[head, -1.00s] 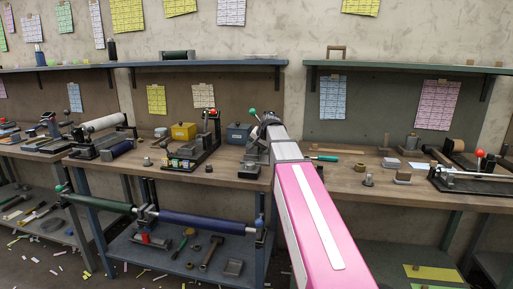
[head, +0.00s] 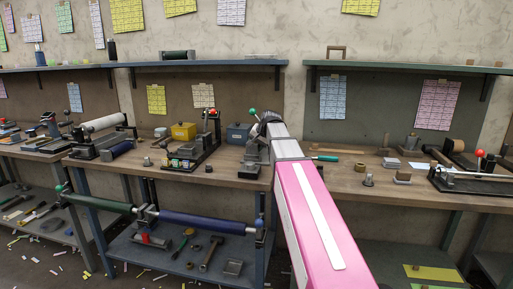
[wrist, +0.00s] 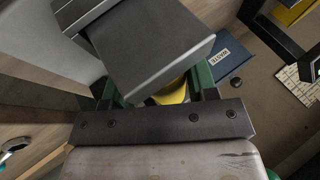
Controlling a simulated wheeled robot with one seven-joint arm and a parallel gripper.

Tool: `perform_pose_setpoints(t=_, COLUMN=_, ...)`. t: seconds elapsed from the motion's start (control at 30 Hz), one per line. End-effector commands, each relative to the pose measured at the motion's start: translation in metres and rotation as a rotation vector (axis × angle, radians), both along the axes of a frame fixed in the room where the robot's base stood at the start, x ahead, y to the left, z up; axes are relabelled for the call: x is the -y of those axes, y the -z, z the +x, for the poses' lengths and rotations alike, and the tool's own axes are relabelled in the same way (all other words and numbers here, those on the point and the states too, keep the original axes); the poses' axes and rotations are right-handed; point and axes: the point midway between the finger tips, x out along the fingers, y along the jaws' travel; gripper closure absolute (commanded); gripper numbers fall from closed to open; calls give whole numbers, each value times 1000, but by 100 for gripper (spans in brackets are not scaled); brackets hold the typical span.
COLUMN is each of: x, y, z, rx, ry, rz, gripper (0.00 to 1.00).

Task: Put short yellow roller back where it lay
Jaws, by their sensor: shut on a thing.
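My gripper (wrist: 158,92) shows in the wrist view, its green fingers on either side of a yellow piece, the short yellow roller (wrist: 174,93). It is shut on the roller. Only a small part of the roller shows; a large grey block (wrist: 150,45) covers much of it. I cannot tell whether the roller touches anything below. In the head view my gripper is at the far end of my pink arm, over the workbench (head: 230,170), beside the grey vise-like device (head: 254,160); the roller is hidden there.
A blue box (head: 239,133) stands just left of my gripper, also in the wrist view (wrist: 231,58). A yellow box (head: 184,131) and a black press with a red knob (head: 212,112) stand further left. A green-handled tool (head: 325,158) lies to the right.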

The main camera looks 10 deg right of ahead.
Motion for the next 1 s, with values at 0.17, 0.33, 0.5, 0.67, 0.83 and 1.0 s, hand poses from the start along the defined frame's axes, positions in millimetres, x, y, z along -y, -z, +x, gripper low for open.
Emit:
perform_pose_setpoints(t=0.17, x=0, y=-9, z=1, rx=1, ry=0, rz=0, gripper=96)
perform_pose_setpoints(t=0.33, x=0, y=-18, z=0, rx=1, ry=0, rz=1, gripper=96)
perform_pose_setpoints(t=0.5, x=0, y=-27, z=1, rx=1, ry=0, rz=0, gripper=96)
perform_pose_setpoints(t=0.67, x=0, y=-34, z=1, rx=1, ry=0, rz=0, gripper=96)
perform_pose_setpoints(t=0.83, x=0, y=-38, z=0, rx=0, ry=0, rz=0, gripper=96)
perform_pose_setpoints(t=1.0, x=0, y=-38, z=0, rx=0, ry=0, rz=0, gripper=96)
